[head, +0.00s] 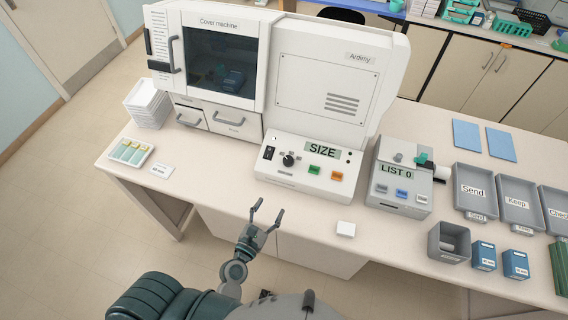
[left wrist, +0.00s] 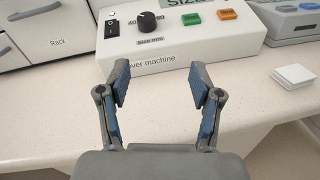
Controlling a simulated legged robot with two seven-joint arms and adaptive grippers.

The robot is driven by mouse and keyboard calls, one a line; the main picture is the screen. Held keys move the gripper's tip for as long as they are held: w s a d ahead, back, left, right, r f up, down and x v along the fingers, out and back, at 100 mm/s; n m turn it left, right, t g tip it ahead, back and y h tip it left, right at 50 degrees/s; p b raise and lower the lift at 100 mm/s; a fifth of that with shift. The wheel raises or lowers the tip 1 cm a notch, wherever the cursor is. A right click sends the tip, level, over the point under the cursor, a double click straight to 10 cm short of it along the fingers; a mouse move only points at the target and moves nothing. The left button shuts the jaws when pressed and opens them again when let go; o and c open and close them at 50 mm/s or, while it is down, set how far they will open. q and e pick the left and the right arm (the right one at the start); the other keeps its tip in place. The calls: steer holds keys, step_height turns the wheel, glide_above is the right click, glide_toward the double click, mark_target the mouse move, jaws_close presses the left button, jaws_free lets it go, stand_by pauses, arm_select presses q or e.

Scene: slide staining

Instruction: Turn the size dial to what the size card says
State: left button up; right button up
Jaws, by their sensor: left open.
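The size dial, a round black knob (head: 289,160), is on the sloped front panel of the cover machine (head: 330,72), left of a display reading SIZE (head: 322,149). In the left wrist view the dial (left wrist: 150,22) stands beyond the fingers, with small numbers around it too blurred to read. My left gripper (head: 269,208) is open and empty, in front of the panel at the table's front edge, apart from the dial. Its spread fingers (left wrist: 160,80) frame the panel's lower edge. A small white card (head: 162,170) lies at left on the table; its print is too small to read.
A black switch (head: 268,153) sits left of the dial; green (head: 314,169) and orange (head: 337,176) buttons sit right. A small white block (head: 346,229) lies front right. A slide tray (head: 131,151) is at left. The table strip before the panel is clear.

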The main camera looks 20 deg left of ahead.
arm_select(q)
steer(key=a+n+y, duration=0.1)
steer(key=n, duration=0.2)
steer(key=p, duration=0.2)
glide_toward(286, 163)
steer(key=d, duration=0.1)
steer(key=shift+n+t+y, duration=0.3)
steer(key=shift+y, duration=0.1)
steer(key=w, duration=0.4)
steer(key=w+p, duration=0.1)
steer(key=w, duration=0.3)
steer(key=shift+w+a+f, duration=0.15)
steer(key=shift+w, duration=0.55)
steer(key=shift+d, duration=0.35)
steer(key=c, duration=0.7)
steer(key=shift+a, duration=0.1)
steer(key=c, duration=0.4)
steer(key=shift+c, duration=0.2)
arm_select(e)
steer(key=r, duration=0.1)
steer(key=d+r, duration=0.1)
steer(key=r, duration=0.1)
steer(key=shift+w+r, duration=0.1)
